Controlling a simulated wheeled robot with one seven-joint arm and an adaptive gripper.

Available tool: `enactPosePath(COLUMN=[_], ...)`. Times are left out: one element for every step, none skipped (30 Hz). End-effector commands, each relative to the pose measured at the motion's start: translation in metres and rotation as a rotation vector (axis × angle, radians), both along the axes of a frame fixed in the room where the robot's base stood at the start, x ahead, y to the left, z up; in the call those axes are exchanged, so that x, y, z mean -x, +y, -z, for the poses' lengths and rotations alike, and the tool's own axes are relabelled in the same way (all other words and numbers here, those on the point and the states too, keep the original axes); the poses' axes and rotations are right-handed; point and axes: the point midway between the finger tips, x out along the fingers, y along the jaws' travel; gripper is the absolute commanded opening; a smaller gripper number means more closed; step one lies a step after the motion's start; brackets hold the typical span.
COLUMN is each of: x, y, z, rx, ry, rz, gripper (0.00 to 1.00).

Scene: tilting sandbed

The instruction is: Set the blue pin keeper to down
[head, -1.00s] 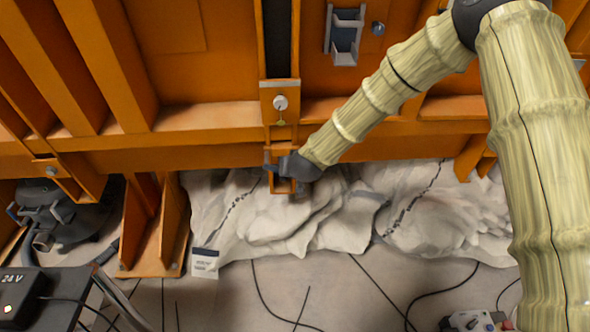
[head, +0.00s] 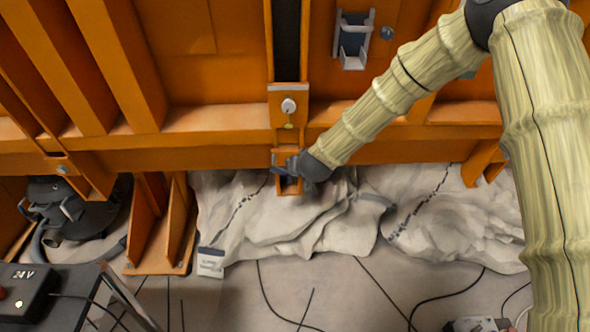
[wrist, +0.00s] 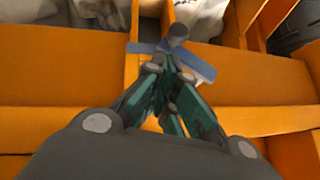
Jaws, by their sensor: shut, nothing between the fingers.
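The blue pin keeper (wrist: 202,67) shows in the wrist view as a flat blue bar lying crosswise just beyond my fingertips, with a grey round-ended pin (wrist: 178,34) at its middle. My gripper (wrist: 166,66) is shut and empty, its green-padded fingers together right at the bar. The fingers cover part of the bar, and I cannot tell whether they touch it. In the head view my gripper (head: 286,167) is at the orange bracket (head: 289,187) under the beam. The keeper is mostly hidden there by my gripper.
A grey-white knob (head: 289,106) sits on the orange plate above the bracket. A grey metal holder (head: 353,42) is higher on the right. White sheeting (head: 300,225) lies below. A black 24 V box (head: 28,290) is at the lower left. Cables cross the floor.

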Motion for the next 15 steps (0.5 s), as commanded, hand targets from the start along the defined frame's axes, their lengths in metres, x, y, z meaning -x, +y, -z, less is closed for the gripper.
enactPosePath(x=[0.0, 0.0, 0.0, 0.0, 0.001, 0.007, 0.01, 0.013, 0.017, 0.02, 0.024, 0.028, 0.031, 0.034, 0.038], y=[-0.002, -0.003, -0.005, -0.006, -0.007, -0.009, -0.011, -0.012, -0.014, -0.015, -0.017, -0.019, -0.02, -0.022, -0.024], z=[-0.013, -0.017, -0.022, -0.025, -0.028, -0.027, -0.03, -0.033, -0.037, -0.04, -0.043, -0.047, -0.05, -0.053, -0.056], rx=[0.001, 0.001, 0.001, 0.001, 0.001, 0.0, 0.0, 0.0, 0.0, 0.001, 0.001, 0.0, 0.0, -0.001, -0.001], ry=[-0.001, -0.001, 0.0, 0.001, 0.001, 0.002, 0.0, 0.001, 0.001, -0.001, -0.001, 0.0, 0.0, 0.0, 0.0], rz=[0.0, -0.001, -0.001, -0.001, -0.001, -0.002, -0.001, -0.002, -0.002, -0.002, -0.002, -0.001, -0.001, -0.001, -0.001], gripper=[0.0, 0.0, 0.0, 0.0, 0.0, 0.0, 0.0, 0.0, 0.0, 0.0, 0.0, 0.0, 0.0, 0.0, 0.0])
